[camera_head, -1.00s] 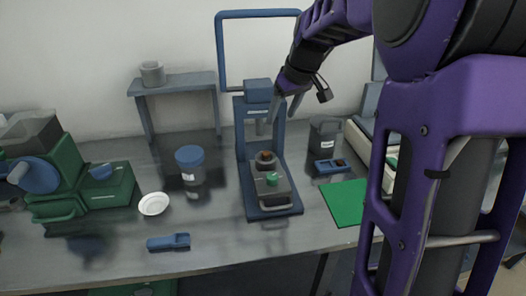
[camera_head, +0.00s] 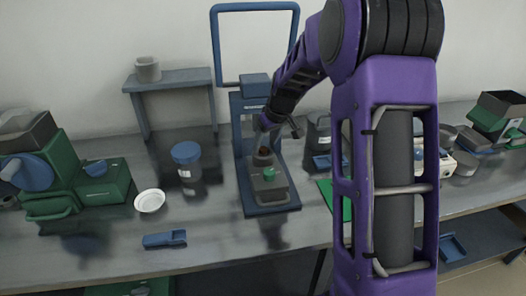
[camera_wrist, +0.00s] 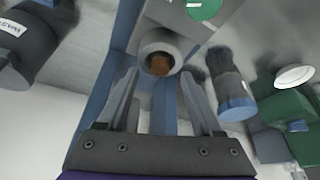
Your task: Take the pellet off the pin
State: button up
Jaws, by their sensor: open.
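The pellet (camera_wrist: 160,64) is a small orange-brown piece. In the wrist view it sits within the round grey top of the die (camera_wrist: 148,44), so the pin under it is hidden. In the head view the pellet (camera_head: 264,151) shows small and dark on the die, which stands on the base of the blue press (camera_head: 272,209). My gripper (camera_wrist: 160,78) is open and empty, with one finger to each side of the pellet's line. In the head view my gripper (camera_head: 265,135) is just above the pellet, between the press's uprights and the die; contact cannot be told.
The press's upright and head (camera_head: 254,86) stand close behind my gripper. A green knob (camera_head: 269,174) is in front of the die. A blue-lidded jar (camera_head: 187,165), a white dish (camera_head: 149,201) and a blue scoop (camera_head: 164,239) lie to the left. A grey container (camera_head: 318,135) is at right.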

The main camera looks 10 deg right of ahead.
jog(key=shift+x, duration=1.05)
jog(key=shift+c, duration=0.2)
grip_shut()
